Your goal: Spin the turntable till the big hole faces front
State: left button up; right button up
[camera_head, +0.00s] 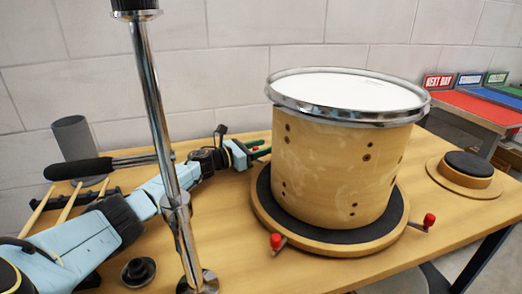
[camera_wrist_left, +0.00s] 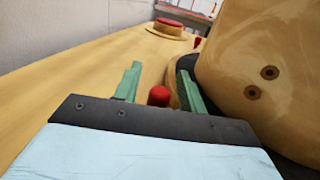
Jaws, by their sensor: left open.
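The wooden drum (camera_head: 335,175) with a white head and chrome hoop stands on the round turntable (camera_head: 263,215), which has a dark top. Several small dark holes show on the drum; I cannot tell a big hole among them. Red-tipped pegs stick out from the turntable at its front left (camera_head: 276,241) and right (camera_head: 429,220). My left gripper (camera_head: 260,153) is open beside the turntable's back left. In the left wrist view, a red peg tip (camera_wrist_left: 158,96) shows between its green fingers, apart from both. My right gripper is not in view.
A chrome stand (camera_head: 158,110) rises in front of my left arm. Drumsticks (camera_head: 68,202) and a grey cylinder (camera_head: 75,140) are at the left. A round dark-topped pad (camera_head: 468,165) sits at the right. The table front (camera_head: 310,270) is mostly clear.

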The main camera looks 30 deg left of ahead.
pick_arm(q)
jog(key=shift+w, duration=0.1)
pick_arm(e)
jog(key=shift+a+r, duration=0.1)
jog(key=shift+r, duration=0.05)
pick_arm(q)
jog(key=shift+c, duration=0.3)
grip_shut()
